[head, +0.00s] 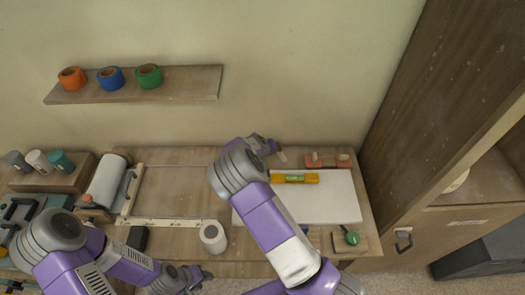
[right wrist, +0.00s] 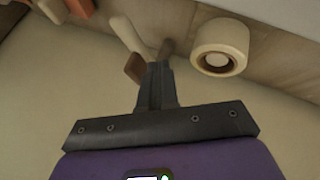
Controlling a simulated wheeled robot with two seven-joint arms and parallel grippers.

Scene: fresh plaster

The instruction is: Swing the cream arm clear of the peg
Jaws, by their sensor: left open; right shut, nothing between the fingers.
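A short cream piece, which looks like the cream arm (head: 282,156), sticks out just past my right gripper (head: 272,146) near the wall. In the right wrist view the cream arm (right wrist: 124,34) is a slanted flat bar with a brown end (right wrist: 135,68), left of my fingertips. A short grey-brown stub, perhaps the peg (right wrist: 167,48), shows just beyond the fingertips. I cannot tell whether arm, stub and fingers touch. My right gripper is shut and empty. My left gripper (head: 197,276) is open and empty at the table's front, by a white roll (head: 213,237).
Orange blocks (head: 314,160) and a yellow-green level (head: 295,178) lie right of my right gripper, with a white sheet (head: 335,200). A cream-framed board (head: 165,222) lies left. A shelf (head: 195,83) holds tape rolls. A tall wooden cabinet (head: 440,90) bounds the right.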

